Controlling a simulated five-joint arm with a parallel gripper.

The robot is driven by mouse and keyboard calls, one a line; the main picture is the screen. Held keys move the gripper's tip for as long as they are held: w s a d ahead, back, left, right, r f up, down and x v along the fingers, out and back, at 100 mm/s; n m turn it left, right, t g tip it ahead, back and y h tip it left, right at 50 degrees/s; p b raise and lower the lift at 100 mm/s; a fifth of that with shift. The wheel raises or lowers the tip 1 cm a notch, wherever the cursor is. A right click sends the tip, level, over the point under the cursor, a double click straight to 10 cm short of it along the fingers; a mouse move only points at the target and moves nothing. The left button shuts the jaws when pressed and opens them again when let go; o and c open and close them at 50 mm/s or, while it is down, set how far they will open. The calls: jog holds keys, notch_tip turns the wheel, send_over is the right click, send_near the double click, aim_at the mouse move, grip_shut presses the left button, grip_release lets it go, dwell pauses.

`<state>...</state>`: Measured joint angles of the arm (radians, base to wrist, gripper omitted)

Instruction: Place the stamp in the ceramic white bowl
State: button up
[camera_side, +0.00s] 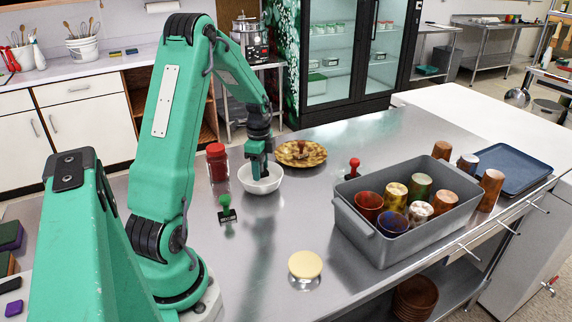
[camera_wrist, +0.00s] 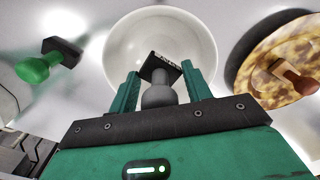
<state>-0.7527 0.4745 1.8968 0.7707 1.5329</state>
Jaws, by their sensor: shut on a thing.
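The white bowl (camera_side: 262,187) stands on the steel table, and it fills the upper middle of the wrist view (camera_wrist: 122,45). My gripper (camera_side: 259,170) points down into the bowl's opening in the side view. In the wrist view my gripper (camera_wrist: 161,77) is shut on a stamp (camera_wrist: 158,96) with a rounded grey handle and a black block. The stamp's block shows against the inside of the bowl. In the side view the stamp is mostly hidden by the fingers and rim. I cannot tell whether it touches the bowl.
A green-handled stamp (camera_side: 227,210) and a red-lidded jar (camera_side: 216,164) stand left of the bowl. A patterned plate (camera_side: 289,160) holds a brown-handled object (camera_side: 301,148). A red-handled stamp (camera_side: 353,168), a grey bin (camera_side: 391,246) of cups and a yellow-topped object (camera_side: 305,265) are right.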

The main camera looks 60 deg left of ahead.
jog(key=shift+f, duration=0.5)
jog(key=o, duration=1)
jog(key=shift+o, duration=0.2)
jog(key=shift+r, duration=3.55)
